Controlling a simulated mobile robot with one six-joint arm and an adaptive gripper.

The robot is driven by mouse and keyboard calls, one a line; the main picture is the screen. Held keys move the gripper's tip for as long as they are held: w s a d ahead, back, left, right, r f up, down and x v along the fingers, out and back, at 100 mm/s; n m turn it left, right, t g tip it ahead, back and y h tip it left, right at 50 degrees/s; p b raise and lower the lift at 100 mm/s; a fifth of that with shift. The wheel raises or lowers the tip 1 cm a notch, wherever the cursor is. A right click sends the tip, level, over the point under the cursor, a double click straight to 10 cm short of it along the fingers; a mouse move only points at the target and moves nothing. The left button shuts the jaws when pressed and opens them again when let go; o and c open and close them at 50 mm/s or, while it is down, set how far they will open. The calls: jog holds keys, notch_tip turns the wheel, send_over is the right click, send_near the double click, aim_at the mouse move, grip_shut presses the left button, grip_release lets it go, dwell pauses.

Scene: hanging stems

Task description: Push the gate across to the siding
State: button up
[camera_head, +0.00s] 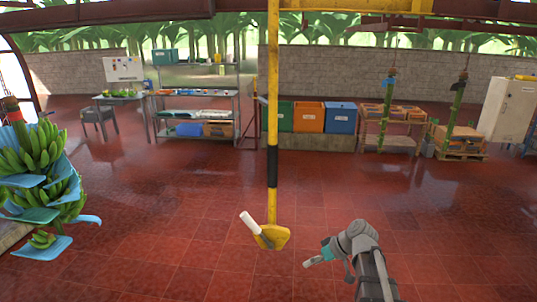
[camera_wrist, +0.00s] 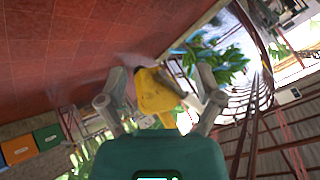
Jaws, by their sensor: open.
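A yellow upright bar (camera_head: 273,100) with a black band hangs from overhead and looks like the gate's lever. At its lower end is a yellow plate (camera_head: 271,238) with a pale round handle (camera_head: 250,224) slanting up to the left. A yellow beam (camera_head: 355,5) crosses overhead at the bar's top; which part is the gate or siding I cannot tell. My gripper (camera_head: 308,263) is low, to the right of the plate and apart from it. In the wrist view the yellow plate (camera_wrist: 155,92) shows beyond and between my open fingers, with nothing gripped.
A banana bunch with blue sheets (camera_head: 40,170) hangs at the left. Green, orange and blue bins (camera_head: 309,117) stand behind the bar. A shelf rack (camera_head: 200,100) is back left, and green stems (camera_head: 386,112) hang back right. The red tiled floor around is clear.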

jog(key=w+a+r+n+t+y+p, duration=0.1)
jog(key=w+r+n+y+p, duration=0.2)
jog(key=r, duration=0.4)
jog(key=w+a+r+n+t+y+p, duration=0.1)
jog(key=w+r+n+y+p, duration=0.15)
jog(key=w+r, duration=0.4)
jog(key=n+y+p, duration=0.2)
jog(key=y+p, duration=0.1)
jog(key=p, duration=0.1)
send_near(272, 168)
jog(key=d+f, duration=0.1)
jog(key=d, duration=0.3)
jog(key=shift+w+a+f+t, duration=0.15)
jog(key=shift+w+f+t, duration=0.05)
jog(key=shift+t, duration=0.2)
jog(key=shift+a, duration=0.15)
jog(key=x, duration=1.3)
jog(key=shift+w+a+r, duration=0.15)
jog(key=shift+a, duration=0.15)
